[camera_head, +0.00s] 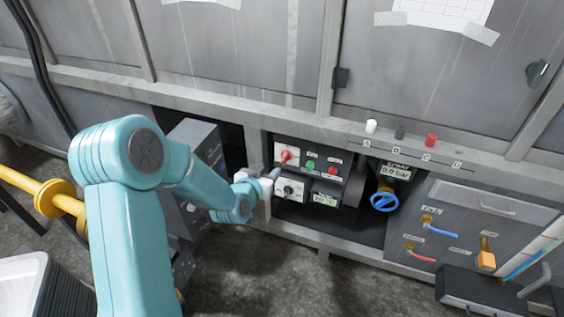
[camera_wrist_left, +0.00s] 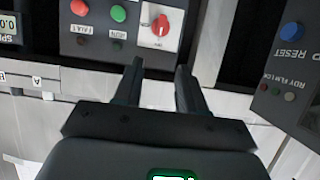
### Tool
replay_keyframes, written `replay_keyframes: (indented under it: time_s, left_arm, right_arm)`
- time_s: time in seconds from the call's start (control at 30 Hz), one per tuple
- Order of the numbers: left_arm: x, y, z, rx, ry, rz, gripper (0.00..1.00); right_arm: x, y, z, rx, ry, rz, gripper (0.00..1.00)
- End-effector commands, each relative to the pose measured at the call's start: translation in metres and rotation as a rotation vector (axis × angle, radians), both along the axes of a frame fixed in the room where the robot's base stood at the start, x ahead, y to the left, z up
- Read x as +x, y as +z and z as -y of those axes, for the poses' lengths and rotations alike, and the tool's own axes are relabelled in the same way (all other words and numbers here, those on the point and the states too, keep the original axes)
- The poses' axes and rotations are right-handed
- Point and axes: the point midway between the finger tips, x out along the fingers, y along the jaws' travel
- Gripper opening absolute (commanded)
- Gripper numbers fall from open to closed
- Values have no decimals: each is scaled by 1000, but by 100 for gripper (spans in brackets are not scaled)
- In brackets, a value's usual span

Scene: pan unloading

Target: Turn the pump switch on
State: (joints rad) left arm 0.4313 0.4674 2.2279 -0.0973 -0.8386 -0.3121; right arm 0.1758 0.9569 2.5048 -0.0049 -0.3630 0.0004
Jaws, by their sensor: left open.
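The control box has a grey upper panel (camera_head: 318,157) with a red rotary switch (camera_head: 287,156), which I take to be the pump switch. A green button and a red button (camera_head: 334,170) sit to its right. In the left wrist view the red switch (camera_wrist_left: 160,26) is on a white plate, just beyond the fingertips. My left gripper (camera_head: 266,180) is at the left edge of the box in the head view. In the left wrist view its two dark fingers (camera_wrist_left: 160,65) are apart with nothing between them, and point at the switch. Contact is not visible. My right gripper is out of view.
Below the upper panel is a white panel with a black dial (camera_head: 290,188) and a display (camera_head: 325,199). A blue valve wheel (camera_head: 384,201) is to the right. In the left wrist view a grey box with a blue reset button (camera_wrist_left: 291,31) stands at the right.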

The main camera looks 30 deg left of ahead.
Motion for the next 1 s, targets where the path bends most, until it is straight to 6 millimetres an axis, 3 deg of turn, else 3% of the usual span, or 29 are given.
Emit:
replay_keyframes:
  time_s: [0.3,0.5,0.7,0.97,1.0]
  left_arm:
    - [70,-33,-16,-1,0,0,40]
    - [101,-45,-24,-2,-1,-1,40]
    - [114,-50,-27,-2,-1,-2,40]
    - [116,-50,-27,-2,-1,-2,40]
    - [115,-50,-27,-2,-1,-2,34]
  right_arm:
    - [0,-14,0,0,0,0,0]
    - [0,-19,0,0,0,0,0]
    - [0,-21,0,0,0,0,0]
    - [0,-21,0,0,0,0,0]
    - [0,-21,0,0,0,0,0]
